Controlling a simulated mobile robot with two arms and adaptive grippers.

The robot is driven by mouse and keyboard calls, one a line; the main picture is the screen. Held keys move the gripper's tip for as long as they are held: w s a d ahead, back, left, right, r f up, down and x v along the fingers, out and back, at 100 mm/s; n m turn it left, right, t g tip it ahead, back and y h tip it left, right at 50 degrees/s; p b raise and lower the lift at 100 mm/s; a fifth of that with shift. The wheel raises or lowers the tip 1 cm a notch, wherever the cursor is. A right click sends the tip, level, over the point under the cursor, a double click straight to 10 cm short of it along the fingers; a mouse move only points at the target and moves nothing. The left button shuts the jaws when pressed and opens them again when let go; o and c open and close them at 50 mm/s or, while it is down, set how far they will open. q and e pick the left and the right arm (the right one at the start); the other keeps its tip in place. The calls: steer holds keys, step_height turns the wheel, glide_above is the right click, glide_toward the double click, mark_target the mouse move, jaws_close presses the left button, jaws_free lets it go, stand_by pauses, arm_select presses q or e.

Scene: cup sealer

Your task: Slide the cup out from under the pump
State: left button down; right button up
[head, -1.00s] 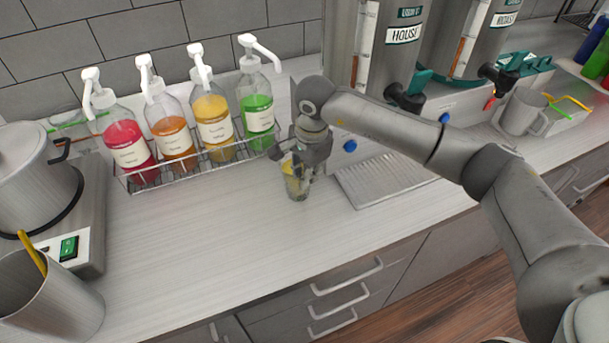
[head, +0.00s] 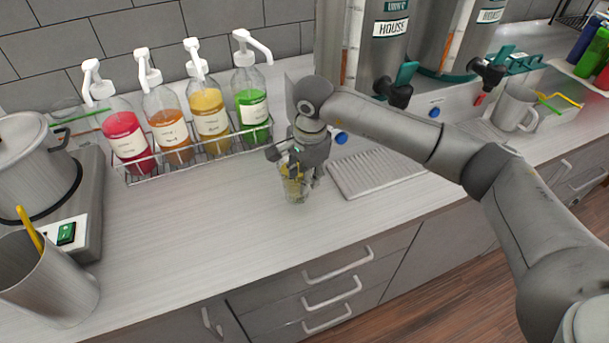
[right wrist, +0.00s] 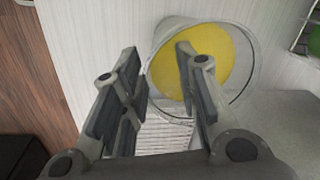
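The cup (head: 293,188) is clear with yellow contents and stands upright on the counter, in front of the green pump bottle (head: 252,106) and clear of its nozzle. In the right wrist view the cup (right wrist: 222,62) is seen from above, its round mouth open. My right gripper (head: 297,168) is at the cup's top and hides part of it. In the right wrist view the gripper's fingers (right wrist: 158,75) are apart. One finger overlaps the cup's mouth and the other is outside its left rim. Contact cannot be told. My left gripper is not in view.
A wire rack (head: 199,156) holds several pump bottles behind the cup. A ridged drip tray (head: 375,174) lies to the right. A pot (head: 32,165) and a metal cup (head: 52,290) are at the left. The counter (head: 190,230) left of the cup is bare.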

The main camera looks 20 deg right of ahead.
steer(key=shift+o, duration=0.3)
steer(key=shift+s, duration=0.1)
step_height(320, 180, up, 12)
steer(key=s, duration=0.1)
steer(key=shift+d, duration=0.3)
steer(key=shift+s, duration=0.1)
